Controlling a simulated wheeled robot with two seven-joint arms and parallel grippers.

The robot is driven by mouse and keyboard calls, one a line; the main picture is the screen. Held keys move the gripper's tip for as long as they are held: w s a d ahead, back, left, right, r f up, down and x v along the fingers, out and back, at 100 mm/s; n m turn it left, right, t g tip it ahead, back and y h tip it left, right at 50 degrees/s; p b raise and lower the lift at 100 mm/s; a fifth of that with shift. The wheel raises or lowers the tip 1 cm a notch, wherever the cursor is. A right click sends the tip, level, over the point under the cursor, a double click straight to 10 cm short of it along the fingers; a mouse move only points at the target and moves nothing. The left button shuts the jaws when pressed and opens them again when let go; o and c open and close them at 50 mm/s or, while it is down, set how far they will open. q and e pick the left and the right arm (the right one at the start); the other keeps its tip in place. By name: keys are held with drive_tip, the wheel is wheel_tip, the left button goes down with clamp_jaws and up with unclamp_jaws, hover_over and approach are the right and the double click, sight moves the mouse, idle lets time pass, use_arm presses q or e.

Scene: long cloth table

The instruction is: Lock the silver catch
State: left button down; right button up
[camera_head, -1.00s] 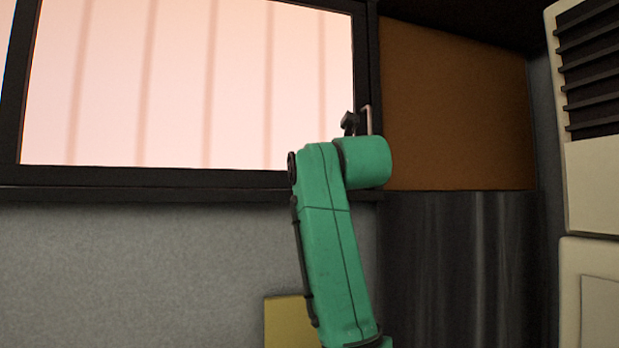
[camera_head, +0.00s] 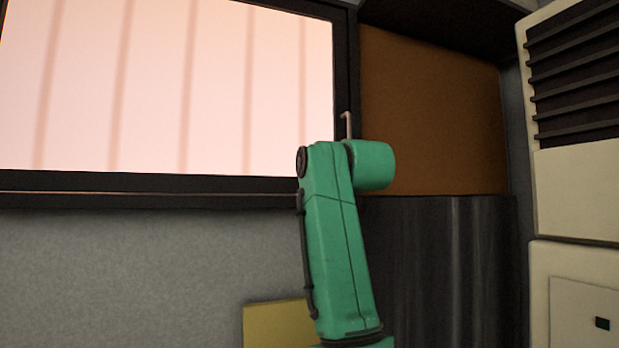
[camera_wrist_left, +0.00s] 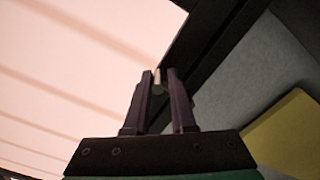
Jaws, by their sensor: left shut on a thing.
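The silver catch (camera_head: 348,124) is a small, thin, bent bar on the dark window frame's right upright, just above my green wrist in the head view. Its lower part is hidden behind the wrist. In the left wrist view, my left gripper (camera_wrist_left: 160,79) has its two dark fingers close together, with a small pale piece of the catch (camera_wrist_left: 157,80) between their tips. The gripper is shut on it. In the head view, the fingers are hidden behind my arm. My right gripper is in neither view.
The dark window frame (camera_head: 150,183) surrounds a bright pink pane (camera_head: 215,90). A brown panel (camera_head: 430,110) lies right of the frame, above a dark glossy panel (camera_head: 455,265). A pale vented cabinet (camera_head: 580,190) stands far right. A yellow block (camera_head: 275,324) is low behind my arm.

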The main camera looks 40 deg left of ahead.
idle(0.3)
use_arm(q)
drive_tip(key=c, duration=0.8)
unclamp_jaws()
drive_tip(key=shift+a, duration=0.15)
drive_tip(key=b+v, duration=0.6)
drive_tip(key=v, duration=0.8)
drive_tip(key=shift+s+d, duration=0.2)
